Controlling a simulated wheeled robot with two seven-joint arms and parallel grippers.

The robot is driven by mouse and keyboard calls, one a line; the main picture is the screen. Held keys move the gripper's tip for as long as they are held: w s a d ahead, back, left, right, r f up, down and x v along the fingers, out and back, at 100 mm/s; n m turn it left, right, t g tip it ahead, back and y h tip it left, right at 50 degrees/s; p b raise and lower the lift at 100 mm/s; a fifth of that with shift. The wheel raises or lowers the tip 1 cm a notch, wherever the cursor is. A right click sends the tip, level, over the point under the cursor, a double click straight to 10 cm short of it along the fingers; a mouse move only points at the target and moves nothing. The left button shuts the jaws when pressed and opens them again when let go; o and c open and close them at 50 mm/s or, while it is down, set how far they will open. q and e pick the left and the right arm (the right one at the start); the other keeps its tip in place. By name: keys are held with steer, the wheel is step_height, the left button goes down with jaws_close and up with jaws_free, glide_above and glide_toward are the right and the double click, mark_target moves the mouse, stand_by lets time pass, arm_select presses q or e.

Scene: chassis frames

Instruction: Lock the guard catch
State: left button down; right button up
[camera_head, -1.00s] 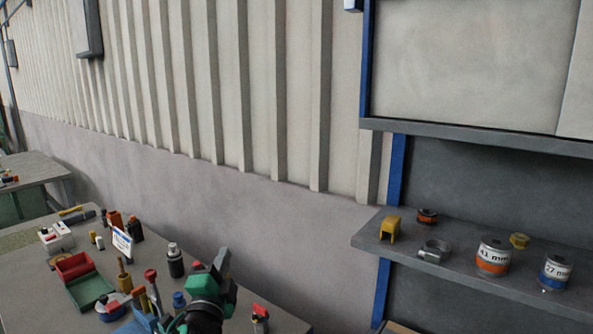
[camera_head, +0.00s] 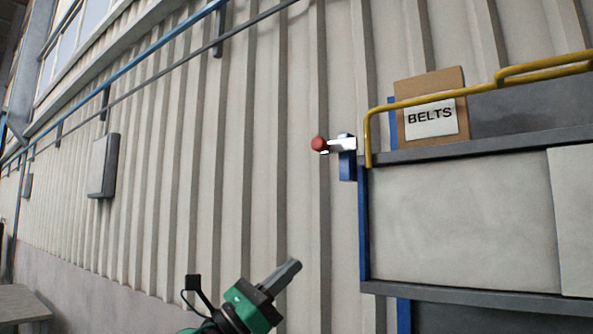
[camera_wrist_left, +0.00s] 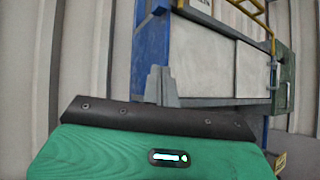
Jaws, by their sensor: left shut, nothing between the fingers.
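A catch with a red ball knob (camera_head: 319,143) and a pale lever (camera_head: 342,144) sits at the top of the blue post (camera_head: 363,225), at the rack's left end. The lever points left, roughly level. A yellow guard rail (camera_head: 410,101) runs along the rack's top edge, its bent end just right of the catch. My left gripper (camera_head: 288,268) is shut and empty, below and left of the catch, apart from it. In the left wrist view its fingers (camera_wrist_left: 159,82) show before the rack; I cannot make out the knob there. My right gripper is not in view.
A cardboard box labelled BELTS (camera_head: 431,108) stands on the rack top behind the rail. Grey panels (camera_head: 460,220) close the rack front. A ribbed wall (camera_head: 220,170) stands behind, with a grey wall box (camera_head: 104,166). The space left of the post looks clear.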

arm_select(q)
step_height(320, 180, up, 7)
steer(key=s+d+m+g+y, duration=0.15)
steer(key=m+g, duration=0.25)
steer(key=m, duration=0.4)
steer(key=m+t+y, duration=0.3)
steer(key=m+y, duration=0.3)
glide_toward(334, 144)
steer(key=a+f, duration=0.4)
steer(key=s+a+r+t+y, duration=0.2)
steer(key=a+r+y, duration=0.1)
steer(key=a+r, duration=0.2)
steer(key=shift+a+r+t, duration=0.2)
steer(key=shift+r+t, duration=0.1)
steer(key=shift+d+y, duration=0.1)
steer(key=shift+y, duration=0.15)
steer(key=w+d+f+p, duration=0.1)
steer(key=w+d+p, duration=0.4)
steer(key=d, duration=0.5)
steer(key=shift+w+p, duration=0.2)
steer(key=shift+p, duration=0.65)
